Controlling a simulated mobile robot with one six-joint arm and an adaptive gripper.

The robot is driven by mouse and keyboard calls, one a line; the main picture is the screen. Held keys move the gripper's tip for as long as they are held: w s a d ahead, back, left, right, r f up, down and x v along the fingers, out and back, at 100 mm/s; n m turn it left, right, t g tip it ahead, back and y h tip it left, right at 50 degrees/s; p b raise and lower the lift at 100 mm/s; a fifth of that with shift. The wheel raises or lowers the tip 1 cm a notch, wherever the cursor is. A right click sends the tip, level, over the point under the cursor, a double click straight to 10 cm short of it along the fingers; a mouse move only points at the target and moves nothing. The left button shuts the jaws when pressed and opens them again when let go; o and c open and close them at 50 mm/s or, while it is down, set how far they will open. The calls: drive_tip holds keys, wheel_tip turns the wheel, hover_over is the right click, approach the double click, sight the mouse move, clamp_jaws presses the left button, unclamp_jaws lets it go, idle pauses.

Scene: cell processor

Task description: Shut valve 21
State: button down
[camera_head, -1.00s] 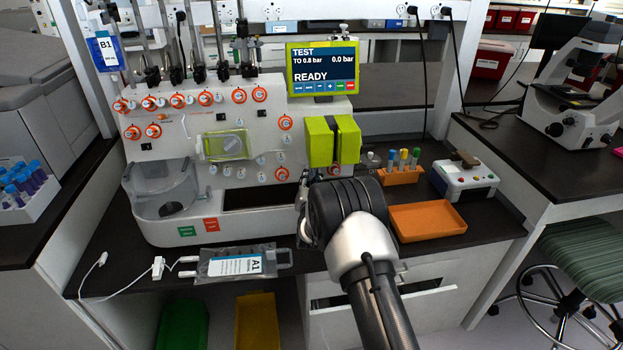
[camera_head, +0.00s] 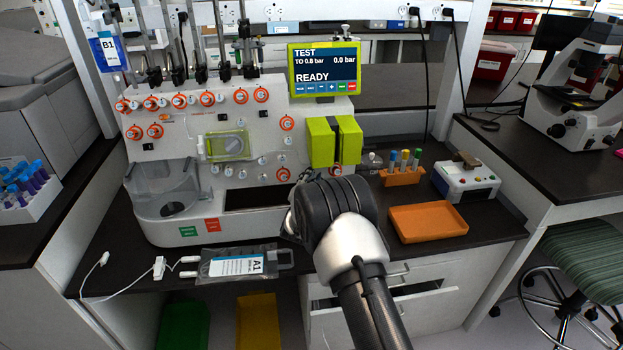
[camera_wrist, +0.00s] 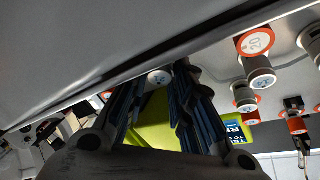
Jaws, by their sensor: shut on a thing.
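My gripper (camera_wrist: 160,82) shows in the wrist view, its two dark ribbed fingers closed in around a small white valve knob (camera_wrist: 159,77). The knob's number is too small to read, so I cannot tell from its face that it is valve 21. An orange-ringed valve marked 20 (camera_wrist: 257,42) sits to the right, clear of the fingers. In the head view my arm hides the gripper and the knob it holds. The cell processor (camera_head: 160,128) carries rows of orange-ringed and plain white valves on its front.
The green-framed screen (camera_head: 324,70) reads TEST, 0.0 bar, READY. A green block (camera_head: 321,143) projects from the processor above my arm. An orange tray (camera_head: 428,223) lies to the right, and a bag labelled A1 (camera_head: 236,264) lies at the bench's front.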

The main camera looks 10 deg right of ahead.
drive_tip(key=c, duration=1.4)
unclamp_jaws()
drive_tip(key=v, duration=1.2)
drive_tip(key=shift+f, duration=0.15)
